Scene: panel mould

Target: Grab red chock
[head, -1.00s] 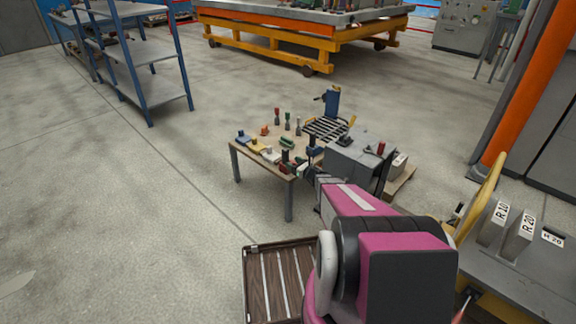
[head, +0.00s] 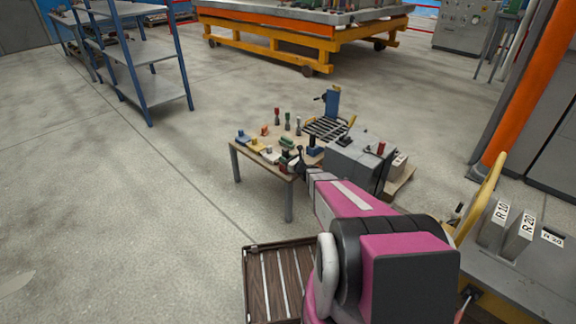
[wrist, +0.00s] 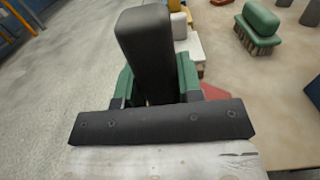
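Green parts flank the black upright on both sides. In the head view my gripper (head: 300,160) is small and dark at the near edge of the low table (head: 262,171), among the tools.
A grey box (head: 352,165) stands right of my gripper. A slatted brown pallet (head: 262,285) lies on the floor. Open floor is at left.

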